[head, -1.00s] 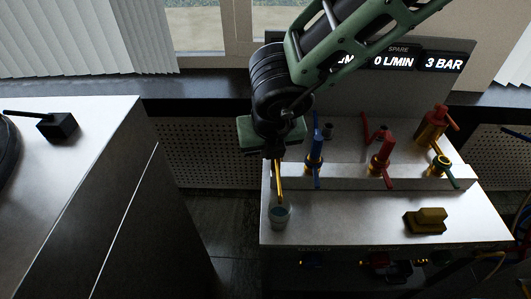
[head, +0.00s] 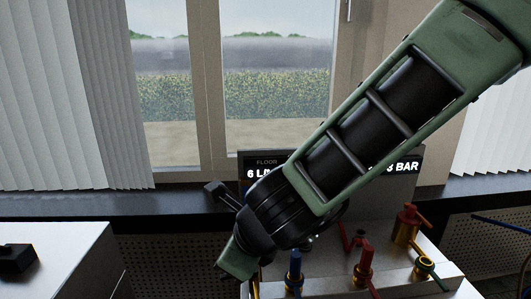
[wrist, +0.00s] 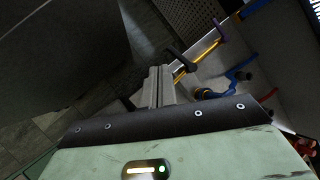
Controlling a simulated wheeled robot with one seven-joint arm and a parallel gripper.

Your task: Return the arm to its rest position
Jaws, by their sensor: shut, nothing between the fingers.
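My arm crosses the head view from the upper right down to the lower left, green with a black ribbed inside. Its green gripper body shows at the lower left end in front of the bench, and its fingers are hidden there. In the wrist view my gripper (wrist: 161,84) shows two grey fingers together, shut and empty. Beyond the fingers, the wrist view shows a yellow rod (wrist: 205,52) with dark parts near it. I cannot tell whether they touch.
The bench carries a blue valve (head: 295,272), a red valve (head: 364,268) and a larger red-and-brass valve (head: 407,226). A display panel (head: 265,172) stands behind my arm. A white-topped cabinet (head: 60,245) is at left. The window (head: 270,85) is behind.

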